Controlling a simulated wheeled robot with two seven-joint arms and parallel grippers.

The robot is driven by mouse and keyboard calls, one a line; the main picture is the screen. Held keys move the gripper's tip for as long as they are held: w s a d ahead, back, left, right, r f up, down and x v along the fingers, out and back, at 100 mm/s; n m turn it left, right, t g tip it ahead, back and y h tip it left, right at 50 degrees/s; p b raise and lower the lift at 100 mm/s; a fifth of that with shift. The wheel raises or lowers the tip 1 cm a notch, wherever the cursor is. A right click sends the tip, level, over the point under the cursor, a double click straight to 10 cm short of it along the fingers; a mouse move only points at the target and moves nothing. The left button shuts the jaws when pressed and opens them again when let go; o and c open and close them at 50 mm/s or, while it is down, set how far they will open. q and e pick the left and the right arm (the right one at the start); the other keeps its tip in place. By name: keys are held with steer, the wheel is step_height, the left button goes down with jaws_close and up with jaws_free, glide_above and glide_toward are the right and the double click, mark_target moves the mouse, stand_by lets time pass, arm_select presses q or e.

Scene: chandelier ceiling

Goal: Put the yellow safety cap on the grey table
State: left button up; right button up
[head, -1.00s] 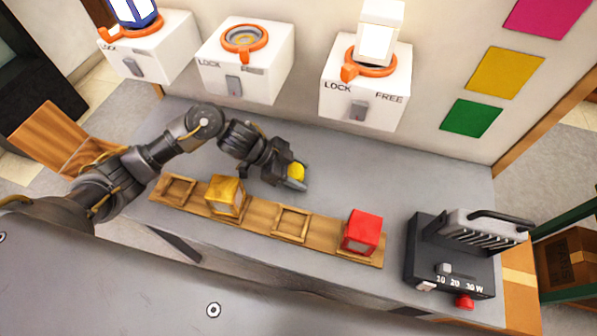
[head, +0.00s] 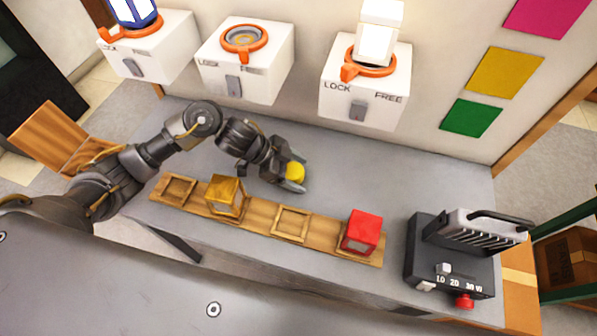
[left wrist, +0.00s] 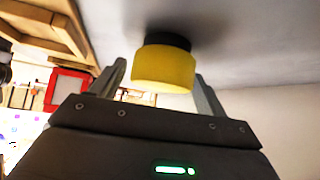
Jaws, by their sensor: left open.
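The yellow safety cap (head: 295,172) stands on the grey table (head: 400,178), behind the wooden rack. My left gripper (head: 297,175) is open, with its fingers on either side of the cap. In the left wrist view the yellow cap (left wrist: 165,68) has a dark band at its table end and sits between the two spread fingers (left wrist: 160,85). A gap shows beside the cap on the finger sides. My right gripper does not show in either view.
A wooden rack (head: 265,212) holds a yellow lantern block (head: 226,196) and a red block (head: 362,231). A black device (head: 450,255) stands at the right. White lock boxes (head: 246,75) are on the wall behind. The table right of the gripper is clear.

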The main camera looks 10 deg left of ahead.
arm_select(q)
steer(key=v, duration=1.1)
steer(key=shift+a, duration=0.2)
